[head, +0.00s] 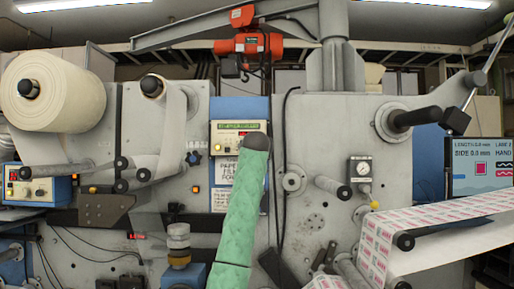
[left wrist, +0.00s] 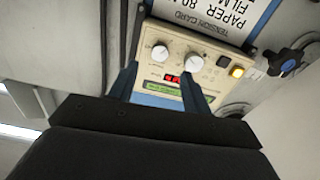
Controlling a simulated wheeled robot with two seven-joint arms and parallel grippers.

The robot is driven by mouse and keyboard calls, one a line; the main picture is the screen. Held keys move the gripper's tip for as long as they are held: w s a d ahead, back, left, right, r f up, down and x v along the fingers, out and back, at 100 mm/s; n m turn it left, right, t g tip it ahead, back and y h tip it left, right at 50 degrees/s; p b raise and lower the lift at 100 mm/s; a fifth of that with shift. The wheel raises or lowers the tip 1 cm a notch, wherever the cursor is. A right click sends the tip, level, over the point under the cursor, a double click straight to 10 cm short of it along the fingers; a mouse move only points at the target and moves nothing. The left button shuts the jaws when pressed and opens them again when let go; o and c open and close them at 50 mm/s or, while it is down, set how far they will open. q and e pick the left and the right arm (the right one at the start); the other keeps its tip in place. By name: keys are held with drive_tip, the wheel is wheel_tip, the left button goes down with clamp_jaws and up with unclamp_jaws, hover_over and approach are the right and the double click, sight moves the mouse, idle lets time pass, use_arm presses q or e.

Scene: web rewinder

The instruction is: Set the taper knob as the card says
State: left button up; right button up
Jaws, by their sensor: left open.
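The control panel (head: 230,126) with a green display is on the machine's middle, partly covered by my green-sleeved arm. In the left wrist view, upside down, the panel (left wrist: 150,75) shows two white knobs, one (left wrist: 160,52) and another (left wrist: 193,62); their labels are too small to read, so I cannot tell which is taper. My left gripper (left wrist: 160,73) is open in front of the panel; one fingertip overlaps the second knob's edge, contact unclear. The tension card (left wrist: 215,14) shows "PAPER 80 N" and "FILM", cut off; the card (head: 222,172) is partly hidden in the head view.
An orange button (left wrist: 236,72) and black button (left wrist: 223,61) sit beside the knobs. A blue star handle (left wrist: 287,61) stands nearby. A paper roll (head: 70,92), rollers (head: 333,187), printed web (head: 430,222) and a red hoist (head: 248,43) surround the panel.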

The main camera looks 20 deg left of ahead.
use_arm(q)
drive_tip(key=p+x, duration=0.4)
drive_tip(key=x, duration=0.3)
use_arm(e)
drive_tip(key=s+r, duration=0.3)
drive_tip(key=shift+s+d+r, duration=0.1)
drive_tip(key=shift+d+r, duration=0.2)
drive_tip(key=shift+r, duration=0.1)
use_arm(q)
drive_tip(key=shift+f, duration=0.1)
use_arm(e)
drive_tip(key=shift+a, duration=0.1)
use_arm(q)
drive_tip(key=c, duration=1)
